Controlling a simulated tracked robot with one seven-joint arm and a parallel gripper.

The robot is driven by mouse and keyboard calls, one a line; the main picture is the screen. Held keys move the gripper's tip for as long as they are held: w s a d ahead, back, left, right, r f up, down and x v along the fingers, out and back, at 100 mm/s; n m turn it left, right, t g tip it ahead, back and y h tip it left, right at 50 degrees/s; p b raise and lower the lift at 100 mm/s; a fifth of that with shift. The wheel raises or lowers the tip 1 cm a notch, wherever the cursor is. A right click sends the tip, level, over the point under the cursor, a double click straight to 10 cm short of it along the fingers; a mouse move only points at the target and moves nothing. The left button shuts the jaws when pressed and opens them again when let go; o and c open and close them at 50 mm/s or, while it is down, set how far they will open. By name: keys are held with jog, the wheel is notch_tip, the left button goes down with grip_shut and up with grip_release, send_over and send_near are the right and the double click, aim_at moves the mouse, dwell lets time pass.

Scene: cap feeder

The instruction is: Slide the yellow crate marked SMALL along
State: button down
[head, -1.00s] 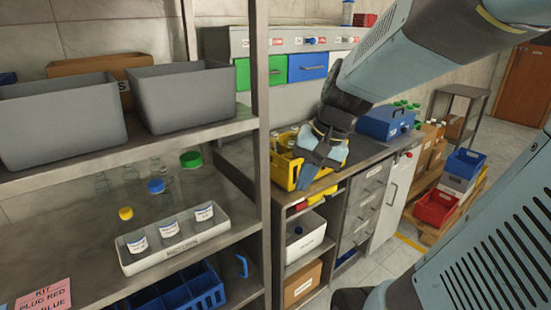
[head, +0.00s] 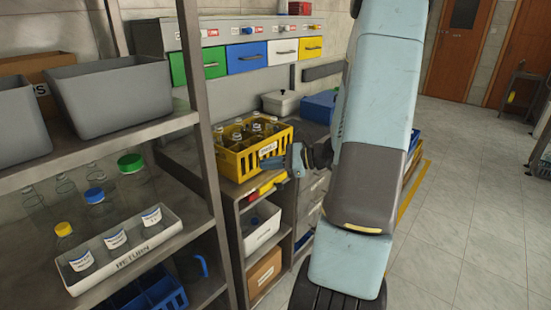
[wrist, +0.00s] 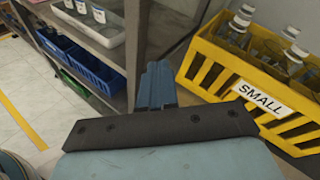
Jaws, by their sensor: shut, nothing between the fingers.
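The yellow crate (head: 230,157) stands upright on the bench top, holding several clear bottles. In the wrist view the crate (wrist: 215,60) shows at the right, with a white SMALL label (wrist: 263,98) on its slatted side. My gripper (head: 298,160) is at the crate's right front corner in the head view. In the wrist view my gripper (wrist: 157,82) is shut and empty, beside the crate's labelled side. I cannot tell whether the fingers touch the crate.
A shelf rack post (head: 200,100) stands left of the crate. A white RETURN tray (head: 125,250) with small jars sits on the rack. Coloured drawers (head: 245,57) hang above the bench.

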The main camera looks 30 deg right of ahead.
jog(key=w+d+f+m+t+h, duration=0.1)
jog(key=d+f+m+t+h, duration=0.3)
jog(key=d, duration=0.3)
jog(key=d+f+m+t+h, duration=0.2)
jog(key=d+f+m+t, duration=0.2)
jog(key=d+m, duration=0.35)
send_near(270, 154)
jog(key=shift+n, duration=0.35)
jog(key=x, duration=0.7)
jog(key=shift+a, duration=0.1)
jog(key=shift+s, duration=0.1)
